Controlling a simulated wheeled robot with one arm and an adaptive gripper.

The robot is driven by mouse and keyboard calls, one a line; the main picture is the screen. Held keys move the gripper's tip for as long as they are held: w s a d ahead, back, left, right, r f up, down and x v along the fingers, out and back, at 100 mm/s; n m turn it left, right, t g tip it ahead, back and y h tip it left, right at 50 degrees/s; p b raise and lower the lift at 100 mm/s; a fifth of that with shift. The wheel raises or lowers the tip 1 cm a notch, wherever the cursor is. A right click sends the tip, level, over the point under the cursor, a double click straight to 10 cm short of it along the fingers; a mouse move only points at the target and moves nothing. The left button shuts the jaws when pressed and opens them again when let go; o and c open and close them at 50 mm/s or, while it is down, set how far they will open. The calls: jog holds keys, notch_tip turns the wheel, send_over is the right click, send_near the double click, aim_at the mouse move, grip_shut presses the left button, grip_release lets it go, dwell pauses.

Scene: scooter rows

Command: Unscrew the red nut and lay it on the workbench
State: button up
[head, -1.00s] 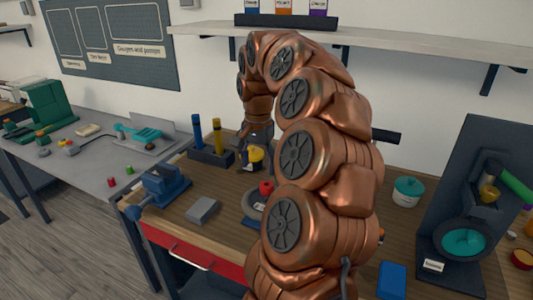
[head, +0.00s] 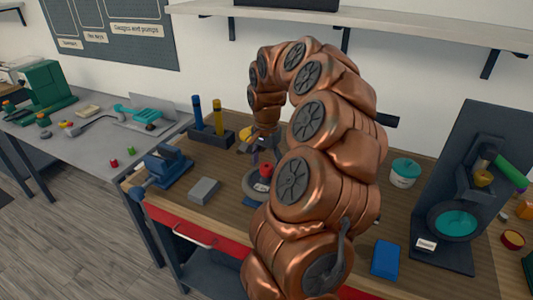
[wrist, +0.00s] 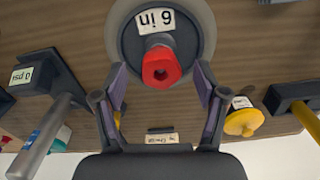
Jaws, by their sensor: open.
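The red nut (head: 266,170) sits on a post above a grey disc (head: 252,183) on the wooden workbench (head: 226,207). In the wrist view the red nut (wrist: 161,67) faces me, with a dark hole in its end. The grey disc (wrist: 130,42) behind it carries a "6 in" label. My gripper (wrist: 160,84) is open, with one finger on each side of the nut and visible gaps between. In the head view my gripper (head: 265,150) is just above the nut, and my arm hides part of the disc.
A holder with blue and yellow rods (head: 212,137) and a yellow-topped item (head: 247,138) stand close behind. A blue vise (head: 166,167) and grey block (head: 204,190) are left. A teal-lidded jar (head: 403,173) and blue box (head: 386,259) are right. Bare wood lies around the block.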

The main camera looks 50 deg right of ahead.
jog(key=shift+f, duration=0.2)
jog(key=c, duration=1.2)
jog(key=n, duration=0.5)
jog(key=shift+n, duration=0.4)
jog(key=n+p, duration=0.1)
jog(key=n, duration=0.4)
jog(key=n+p, duration=0.1)
jog(key=n, duration=0.5)
jog(key=shift+r+p, duration=0.1)
jog(key=shift+p, duration=0.2)
jog(key=n+p, duration=0.1)
jog(key=n, duration=0.2)
jog(key=shift+n, duration=1)
